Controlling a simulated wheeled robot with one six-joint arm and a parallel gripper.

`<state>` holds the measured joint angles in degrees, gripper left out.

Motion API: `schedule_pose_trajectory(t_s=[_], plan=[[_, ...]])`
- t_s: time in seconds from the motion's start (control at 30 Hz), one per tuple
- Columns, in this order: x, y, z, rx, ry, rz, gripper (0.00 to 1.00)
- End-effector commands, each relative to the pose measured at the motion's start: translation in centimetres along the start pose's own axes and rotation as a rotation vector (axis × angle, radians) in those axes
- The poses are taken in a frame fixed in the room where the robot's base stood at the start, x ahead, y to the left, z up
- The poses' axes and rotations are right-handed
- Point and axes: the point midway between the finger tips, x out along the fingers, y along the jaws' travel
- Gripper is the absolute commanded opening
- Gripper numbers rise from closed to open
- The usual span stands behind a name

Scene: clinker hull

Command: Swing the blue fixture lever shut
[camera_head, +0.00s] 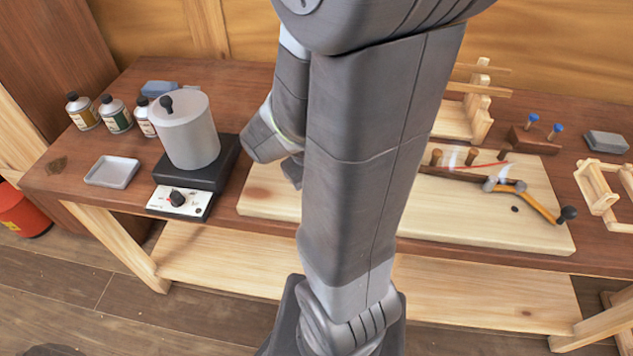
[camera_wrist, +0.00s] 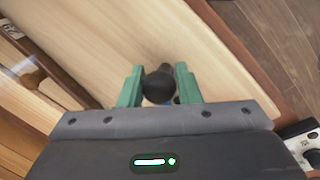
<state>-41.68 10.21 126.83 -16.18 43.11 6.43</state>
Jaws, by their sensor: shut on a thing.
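In the wrist view, the green fingers of my gripper (camera_wrist: 160,74) stand on either side of a round black knob (camera_wrist: 157,86) and are shut on it. A small patch of blue, the blue fixture lever (camera_wrist: 177,99), shows just behind the knob; most of the lever is hidden by my gripper. A dark grey part shows beside the knob. In the head view my arm hides my gripper and the blue lever. The pale board (camera_head: 480,225) lies on the bench below. An orange lever (camera_head: 538,206) with a black knob lies at its right end.
A grey pot (camera_head: 187,135) stands on a black hotplate with a control box (camera_head: 180,202) to the left. Several bottles (camera_head: 115,113) and a grey tray (camera_head: 112,171) are farther left. A wooden block with blue-topped pegs (camera_head: 535,138) stands at the right.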

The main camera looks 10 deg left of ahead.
Motion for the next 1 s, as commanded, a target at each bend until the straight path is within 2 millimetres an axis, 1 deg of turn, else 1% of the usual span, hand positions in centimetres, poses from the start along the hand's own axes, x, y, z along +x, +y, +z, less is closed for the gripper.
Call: schedule_pose_trajectory(t_s=[0.1,0.13,0.2,0.23,0.53,0.67,0.77,1.0], plan=[[-0.1,0.1,-0.1,-0.001,0.003,0.003,0.00],[-0.1,0.1,-0.1,-0.001,0.003,0.003,0.32],[-0.1,0.1,-0.1,-0.001,0.003,0.002,0.46],[-0.1,0.1,-0.1,-0.001,0.003,0.002,0.50],[-0.2,0.0,-0.1,0.000,0.002,0.001,0.50],[-1.1,0.1,-0.2,0.001,0.005,0.002,0.50],[-2.6,0.1,-0.1,0.002,0.006,0.001,0.50],[-7.8,0.1,-0.2,0.000,0.009,0.001,0.50]])
